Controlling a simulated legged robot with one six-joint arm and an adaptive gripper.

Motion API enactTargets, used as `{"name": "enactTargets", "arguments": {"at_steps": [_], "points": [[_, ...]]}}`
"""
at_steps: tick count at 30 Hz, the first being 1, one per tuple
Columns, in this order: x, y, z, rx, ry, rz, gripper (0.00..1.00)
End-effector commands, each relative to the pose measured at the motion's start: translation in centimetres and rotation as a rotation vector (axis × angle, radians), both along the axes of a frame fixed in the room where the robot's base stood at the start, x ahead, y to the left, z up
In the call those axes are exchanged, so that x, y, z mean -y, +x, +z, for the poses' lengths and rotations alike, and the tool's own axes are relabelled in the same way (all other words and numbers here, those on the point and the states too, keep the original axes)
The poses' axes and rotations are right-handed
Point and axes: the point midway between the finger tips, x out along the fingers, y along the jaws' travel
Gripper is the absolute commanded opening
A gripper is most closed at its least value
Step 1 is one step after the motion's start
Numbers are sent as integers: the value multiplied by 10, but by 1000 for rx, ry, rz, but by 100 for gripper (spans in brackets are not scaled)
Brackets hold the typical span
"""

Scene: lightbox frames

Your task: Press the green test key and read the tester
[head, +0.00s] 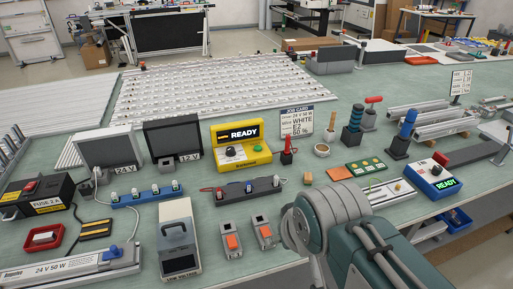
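The yellow one (240,146) stands mid-bench with a black screen, a dark knob and what looks like a small green key (257,148). My arm's grey round joint and dark green link reach in from the bottom right, in front of the bench. My gripper does not show.
A job card (297,120) stands behind the yellow box. Lamp strips, two switch blocks (231,238), a grey low-voltage supply (178,240), a fuse box (36,196) and upright tools (353,125) crowd the bench. Bare green bench top (300,90) shows between them.

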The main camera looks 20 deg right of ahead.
Motion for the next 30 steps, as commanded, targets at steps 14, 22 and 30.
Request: {"name": "enactTargets", "arguments": {"at_steps": [14,22,30], "points": [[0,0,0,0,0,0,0],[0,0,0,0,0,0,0],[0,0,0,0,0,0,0]]}}
